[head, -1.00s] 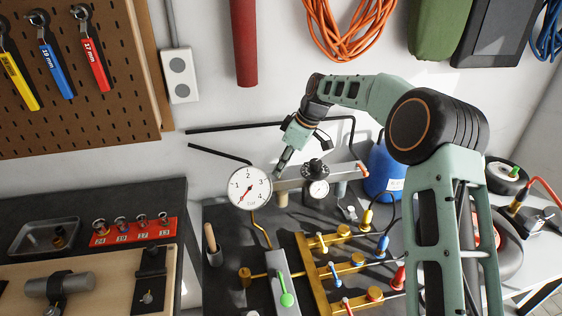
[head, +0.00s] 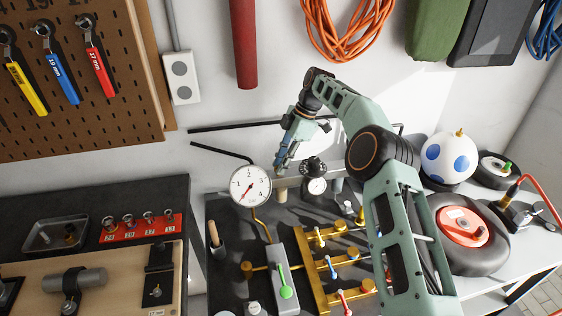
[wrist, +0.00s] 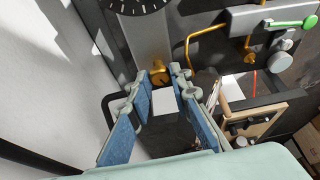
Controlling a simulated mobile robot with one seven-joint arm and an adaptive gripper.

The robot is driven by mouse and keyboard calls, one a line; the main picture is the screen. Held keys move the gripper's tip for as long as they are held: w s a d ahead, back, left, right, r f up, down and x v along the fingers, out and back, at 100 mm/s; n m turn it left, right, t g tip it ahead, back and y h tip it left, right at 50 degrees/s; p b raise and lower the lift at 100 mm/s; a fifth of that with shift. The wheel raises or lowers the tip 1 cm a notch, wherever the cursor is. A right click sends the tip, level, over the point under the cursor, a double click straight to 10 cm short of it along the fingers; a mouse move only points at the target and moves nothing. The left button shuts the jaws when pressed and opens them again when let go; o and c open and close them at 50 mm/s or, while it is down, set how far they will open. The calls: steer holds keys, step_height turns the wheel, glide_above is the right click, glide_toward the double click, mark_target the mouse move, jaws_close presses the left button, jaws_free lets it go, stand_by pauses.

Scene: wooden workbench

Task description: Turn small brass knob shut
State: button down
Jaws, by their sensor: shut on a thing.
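My gripper (head: 279,167) reaches down at the left end of a grey metal bar (head: 290,182), just right of the white pressure gauge. In the wrist view my gripper's two blue-padded fingers (wrist: 168,69) come together around the small brass knob (wrist: 160,76), which shows between the fingertips. In the head view the fingers hide the knob. A black dial with white ticks (wrist: 137,5) sits farther along the same bar (wrist: 148,38); the dial also shows in the head view (head: 313,166).
The gauge (head: 250,186) stands close left of my fingers on a bent brass pipe (head: 262,222). A green-handled valve (head: 284,282) and a brass manifold (head: 318,270) with coloured levers lie in front. A spotted white ball (head: 447,158) and a wheel (head: 478,235) stand right.

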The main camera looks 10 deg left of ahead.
stand_by(0.4)
steer(key=c, duration=1.8)
jaws_free()
steer(key=shift+o, duration=0.2)
